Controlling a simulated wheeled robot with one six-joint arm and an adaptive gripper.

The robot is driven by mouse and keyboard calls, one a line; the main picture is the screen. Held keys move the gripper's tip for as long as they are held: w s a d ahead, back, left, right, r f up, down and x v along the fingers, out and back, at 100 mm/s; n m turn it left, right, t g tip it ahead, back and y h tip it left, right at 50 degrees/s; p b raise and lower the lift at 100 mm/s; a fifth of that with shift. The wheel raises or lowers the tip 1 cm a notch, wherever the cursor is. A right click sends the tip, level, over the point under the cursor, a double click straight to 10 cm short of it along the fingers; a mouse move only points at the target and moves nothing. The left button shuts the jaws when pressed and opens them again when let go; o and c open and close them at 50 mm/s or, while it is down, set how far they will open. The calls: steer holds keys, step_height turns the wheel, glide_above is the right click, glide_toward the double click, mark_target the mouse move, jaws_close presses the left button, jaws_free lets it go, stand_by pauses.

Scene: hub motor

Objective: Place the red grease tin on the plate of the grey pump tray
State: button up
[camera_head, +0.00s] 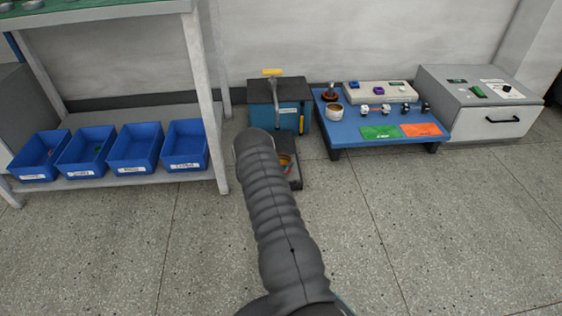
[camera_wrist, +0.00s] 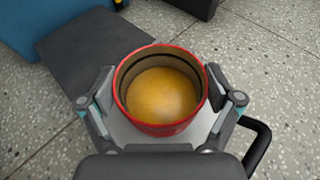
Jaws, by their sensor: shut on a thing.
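The red grease tin (camera_wrist: 162,128) is round and open at the top, with yellow-orange grease inside. My gripper (camera_wrist: 160,98) is shut on it, one finger at each side, and the tin looks upright. A light grey plate surface (camera_wrist: 122,132) shows below the tin between the fingers, with a black handle (camera_wrist: 262,143) at its right. I cannot tell whether the tin touches the plate. In the head view the tin (camera_head: 286,160) is partly hidden behind my arm, in front of the blue pump box. My fingers are hidden there.
A dark flat slab (camera_wrist: 95,60) lies left of the tin, before the blue pump box (camera_head: 290,117) with its yellow-handled lever. A blue low table (camera_head: 345,128) with small parts stands right. A grey cabinet (camera_head: 490,125) is beyond. Blue bins (camera_head: 135,147) sit on a shelf left.

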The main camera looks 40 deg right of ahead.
steer(key=shift+f, duration=0.15)
steer(key=o, duration=0.9)
